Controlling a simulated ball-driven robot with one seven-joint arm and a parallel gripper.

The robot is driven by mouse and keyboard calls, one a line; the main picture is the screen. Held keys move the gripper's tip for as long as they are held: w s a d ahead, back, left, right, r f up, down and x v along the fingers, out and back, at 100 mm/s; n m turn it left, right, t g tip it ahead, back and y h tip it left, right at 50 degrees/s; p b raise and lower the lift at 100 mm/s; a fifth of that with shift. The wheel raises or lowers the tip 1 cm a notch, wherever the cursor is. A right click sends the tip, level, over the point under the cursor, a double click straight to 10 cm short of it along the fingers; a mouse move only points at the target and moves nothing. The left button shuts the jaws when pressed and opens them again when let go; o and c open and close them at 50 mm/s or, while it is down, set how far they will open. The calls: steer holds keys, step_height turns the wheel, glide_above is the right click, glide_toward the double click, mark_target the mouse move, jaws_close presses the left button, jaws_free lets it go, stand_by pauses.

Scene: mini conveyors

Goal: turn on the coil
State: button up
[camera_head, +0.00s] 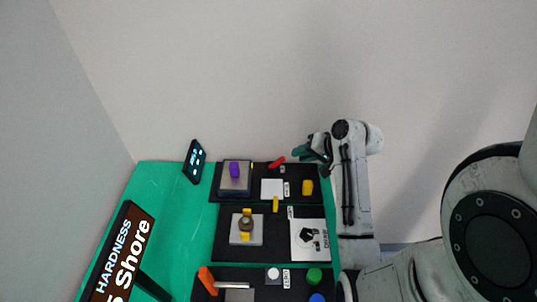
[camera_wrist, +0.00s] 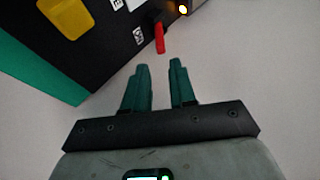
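A small red lever (camera_head: 276,162) sticks out at the far edge of the back black board. In the wrist view the red lever (camera_wrist: 159,38) lies just beyond my fingertips, roughly in line with the gap between them. A glowing orange-yellow light (camera_wrist: 183,9) shows near it. I cannot tell for sure which part is the coil. My gripper (camera_wrist: 160,68) has its two teal fingers apart with nothing between them. In the head view my gripper (camera_head: 312,150) is just right of the red lever, apart from it, beyond the board's far right corner.
The back black board (camera_head: 215,196) carries a purple block (camera_head: 234,170) on a grey pad and a yellow block (camera_head: 307,187). More boards with knobs and buttons lie nearer on the green table (camera_head: 160,190). A small dark display (camera_head: 194,161) stands at left. A pale wall is behind.

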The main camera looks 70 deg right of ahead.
mark_target(280, 160)
steer(key=x, duration=1)
steer(key=shift+w+f+p, duration=0.15)
steer(key=shift+w+p, duration=0.1)
steer(key=shift+p, duration=0.1)
jaws_close()
